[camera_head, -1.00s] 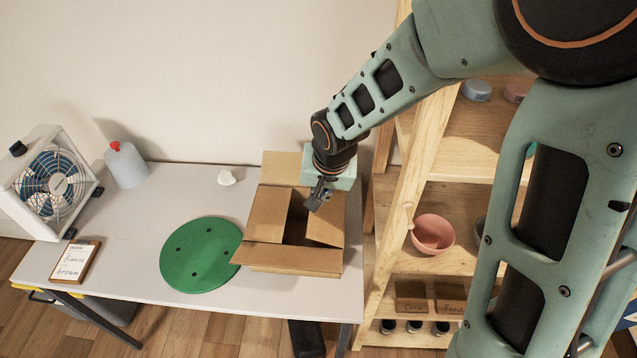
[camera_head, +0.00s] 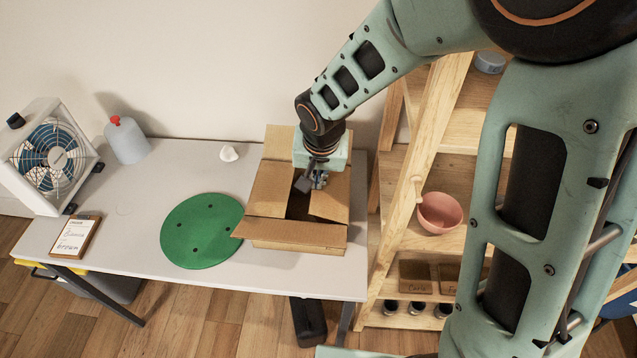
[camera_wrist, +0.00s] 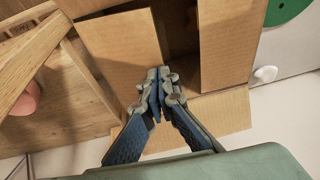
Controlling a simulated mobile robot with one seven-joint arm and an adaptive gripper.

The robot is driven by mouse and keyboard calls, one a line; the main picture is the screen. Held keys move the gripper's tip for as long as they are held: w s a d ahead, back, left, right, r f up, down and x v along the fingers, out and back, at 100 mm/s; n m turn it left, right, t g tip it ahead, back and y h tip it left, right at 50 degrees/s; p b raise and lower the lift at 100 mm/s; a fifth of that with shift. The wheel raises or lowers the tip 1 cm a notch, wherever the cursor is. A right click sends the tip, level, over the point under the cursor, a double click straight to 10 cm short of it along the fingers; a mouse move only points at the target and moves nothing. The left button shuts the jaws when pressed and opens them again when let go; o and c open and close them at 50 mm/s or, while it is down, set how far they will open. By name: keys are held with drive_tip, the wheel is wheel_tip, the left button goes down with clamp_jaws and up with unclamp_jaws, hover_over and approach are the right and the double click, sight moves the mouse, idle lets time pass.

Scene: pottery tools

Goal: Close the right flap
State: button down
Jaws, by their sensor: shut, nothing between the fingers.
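An open brown cardboard box (camera_head: 300,238) stands at the right end of the table. Its right flap (camera_head: 331,196) leans inward over the right part of the opening; it also shows at the left in the wrist view (camera_wrist: 118,55). The left flap (camera_head: 268,190) lies inward on the other side (camera_wrist: 228,45), with a dark gap between them. The front flap (camera_head: 270,231) and back flap (camera_head: 278,142) stick outward. My gripper (camera_head: 310,185) is shut and empty above the box. In the wrist view its fingertips (camera_wrist: 161,78) overlap the right flap's inner edge; I cannot tell if they touch.
A green disc (camera_head: 202,230) lies left of the box. A wooden shelf (camera_head: 410,175) with a pink bowl (camera_head: 440,213) stands close on the right. A fan (camera_head: 50,158), grey bottle (camera_head: 127,140), white lump (camera_head: 229,153) and clipboard (camera_head: 75,237) are farther left.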

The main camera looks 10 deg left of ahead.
drive_tip(key=f+b, duration=0.1)
drive_tip(key=b, duration=0.2)
drive_tip(key=shift+a+f+h, duration=0.1)
drive_tip(key=shift+a+h, duration=0.25)
drive_tip(key=shift+h, duration=0.05)
drive_tip(key=a+f+b, duration=0.1)
drive_tip(key=b, duration=0.3)
drive_tip(key=shift+s+f, duration=0.1)
drive_tip(key=shift+f, duration=0.25)
drive_tip(key=shift+r, duration=0.15)
